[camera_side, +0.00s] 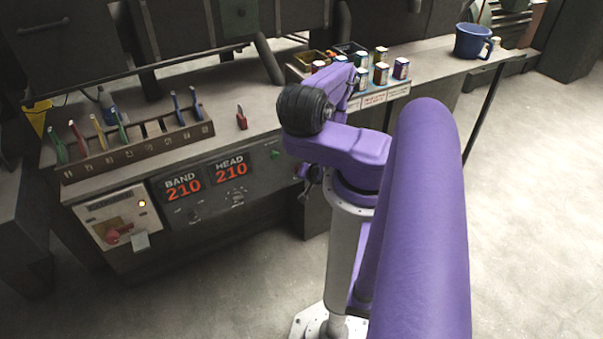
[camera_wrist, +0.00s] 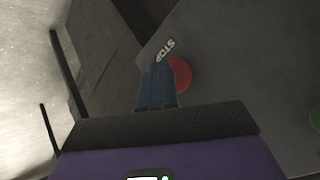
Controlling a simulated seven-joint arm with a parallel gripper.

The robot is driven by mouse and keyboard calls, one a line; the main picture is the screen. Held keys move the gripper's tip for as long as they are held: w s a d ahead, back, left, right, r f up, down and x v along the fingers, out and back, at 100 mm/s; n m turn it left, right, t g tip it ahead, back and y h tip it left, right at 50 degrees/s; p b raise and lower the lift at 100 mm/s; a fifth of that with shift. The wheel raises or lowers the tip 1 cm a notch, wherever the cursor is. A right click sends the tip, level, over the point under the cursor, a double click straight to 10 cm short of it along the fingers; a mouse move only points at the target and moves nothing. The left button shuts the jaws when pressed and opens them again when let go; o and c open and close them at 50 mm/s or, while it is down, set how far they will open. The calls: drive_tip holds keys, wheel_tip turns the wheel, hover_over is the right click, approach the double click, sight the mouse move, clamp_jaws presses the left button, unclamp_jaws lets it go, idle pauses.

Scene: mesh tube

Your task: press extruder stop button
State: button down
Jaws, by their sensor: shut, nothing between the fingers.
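The red stop button (camera_wrist: 181,74) is on a dark panel in the wrist view, below a white label reading STOP (camera_wrist: 167,49). My gripper (camera_wrist: 157,66) shows there as two blue fingers closed together, with nothing between them. The fingertips lie just left of the red button in the picture and overlap its left edge and the label's lower end. I cannot tell whether they touch the button or the panel.
A green button (camera_wrist: 315,117) sits at the right edge of the wrist view. In the side view, the panel has BAND and HEAD displays (camera_side: 208,181) reading 210.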

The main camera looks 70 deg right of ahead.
drive_tip(key=shift+w+d, duration=0.5)
drive_tip(key=shift+d, duration=0.1)
idle(0.9)
drive_tip(key=shift+s+a, duration=0.9)
drive_tip(key=shift+a, duration=0.05)
drive_tip(key=s+a, duration=0.3)
drive_tip(key=shift+s+a, duration=0.25)
drive_tip(key=shift+a, duration=0.05)
idle(1.0)
